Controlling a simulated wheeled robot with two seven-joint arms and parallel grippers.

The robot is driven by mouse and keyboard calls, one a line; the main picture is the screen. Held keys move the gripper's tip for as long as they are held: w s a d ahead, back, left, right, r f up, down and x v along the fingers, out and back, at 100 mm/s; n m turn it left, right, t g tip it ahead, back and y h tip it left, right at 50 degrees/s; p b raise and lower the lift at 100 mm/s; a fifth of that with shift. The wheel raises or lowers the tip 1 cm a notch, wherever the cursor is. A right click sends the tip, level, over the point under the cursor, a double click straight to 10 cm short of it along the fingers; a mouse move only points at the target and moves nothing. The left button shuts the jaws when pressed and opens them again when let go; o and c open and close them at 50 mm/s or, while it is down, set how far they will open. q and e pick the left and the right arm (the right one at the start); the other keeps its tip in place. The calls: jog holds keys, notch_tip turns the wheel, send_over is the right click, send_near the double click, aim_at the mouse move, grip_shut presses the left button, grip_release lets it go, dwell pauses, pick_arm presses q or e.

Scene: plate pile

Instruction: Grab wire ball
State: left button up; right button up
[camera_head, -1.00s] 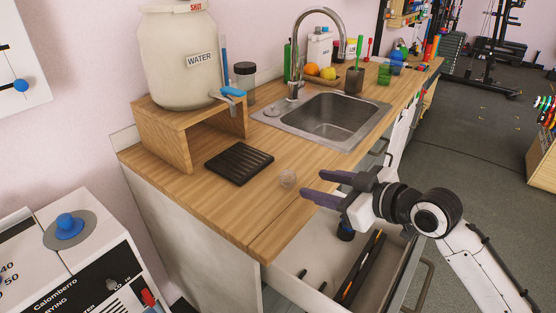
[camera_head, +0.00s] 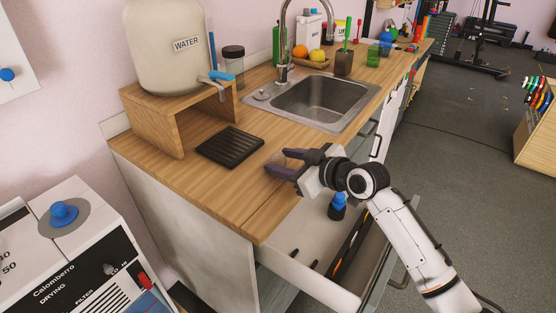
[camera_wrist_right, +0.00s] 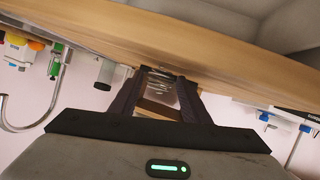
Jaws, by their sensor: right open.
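The wire ball is a small mesh-like ball of thin metal wire on the wooden counter (camera_head: 190,200). In the right wrist view the wire ball (camera_wrist_right: 160,88) shows between the two dark fingers. My right gripper (camera_head: 277,162) is open, low over the counter, with its fingers on either side of the ball. In the head view the fingers mostly hide the ball. I cannot tell whether either finger touches it. My left gripper is not in view.
A black ribbed mat (camera_head: 230,146) lies left of my right gripper. A wooden stand (camera_head: 152,122) with a water jar (camera_head: 160,50) is behind it. The sink (camera_head: 318,102) lies farther back. An open drawer (camera_head: 318,276) is below my right arm.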

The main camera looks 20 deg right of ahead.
jog(key=c, duration=0.8)
